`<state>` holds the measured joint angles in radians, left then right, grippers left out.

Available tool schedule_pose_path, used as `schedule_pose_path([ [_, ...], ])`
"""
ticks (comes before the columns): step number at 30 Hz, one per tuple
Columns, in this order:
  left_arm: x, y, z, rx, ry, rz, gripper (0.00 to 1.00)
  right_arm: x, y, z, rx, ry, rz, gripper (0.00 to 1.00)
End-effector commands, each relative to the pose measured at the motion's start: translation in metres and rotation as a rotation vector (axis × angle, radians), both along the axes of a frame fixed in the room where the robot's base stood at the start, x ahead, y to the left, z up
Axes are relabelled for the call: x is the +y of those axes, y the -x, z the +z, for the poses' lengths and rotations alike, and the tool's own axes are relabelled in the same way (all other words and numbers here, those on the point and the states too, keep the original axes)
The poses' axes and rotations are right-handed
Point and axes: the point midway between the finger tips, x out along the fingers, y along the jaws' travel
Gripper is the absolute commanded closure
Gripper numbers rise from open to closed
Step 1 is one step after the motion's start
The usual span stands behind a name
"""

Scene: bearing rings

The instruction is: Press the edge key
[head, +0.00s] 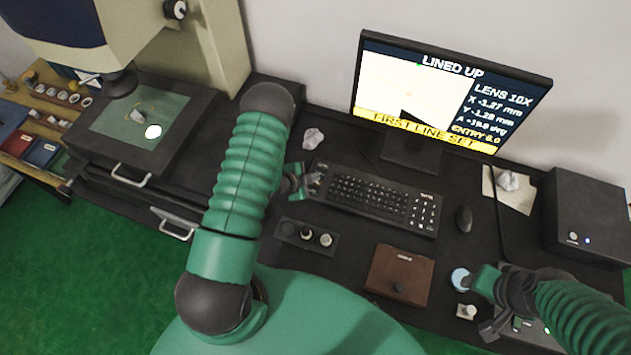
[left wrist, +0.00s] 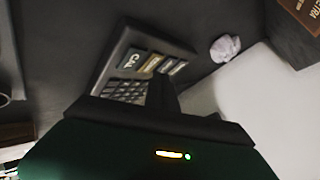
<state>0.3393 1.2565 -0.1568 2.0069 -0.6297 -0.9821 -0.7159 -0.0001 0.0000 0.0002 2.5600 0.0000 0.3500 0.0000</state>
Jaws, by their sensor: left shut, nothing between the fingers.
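The black keyboard (head: 375,197) lies on the dark bench below the monitor. My left gripper (head: 314,181) is at the keyboard's left end, shut and empty. In the left wrist view the shut fingers (left wrist: 162,92) reach over the keyboard (left wrist: 128,88). A row of larger labelled keys (left wrist: 152,62) shows just beyond the fingertips; one reads CAL, the other labels are too blurred to tell which is the edge key. Contact with a key cannot be told. My right gripper (head: 490,325) is low at the right; its fingers are unclear.
The monitor (head: 440,95) reads LINED UP and FIRST LINE SET. A measuring machine (head: 135,120) stands left.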

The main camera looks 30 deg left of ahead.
Motion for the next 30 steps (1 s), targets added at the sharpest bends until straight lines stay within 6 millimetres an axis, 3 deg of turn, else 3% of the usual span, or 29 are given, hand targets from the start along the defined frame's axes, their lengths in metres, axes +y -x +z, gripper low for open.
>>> schedule_pose_path([
  [30,0.0027,0.0009,-0.0084,0.0,0.001,0.0,1.0,-0.0001,0.0,-0.0073,0.0,0.0,0.0,0.5],
])
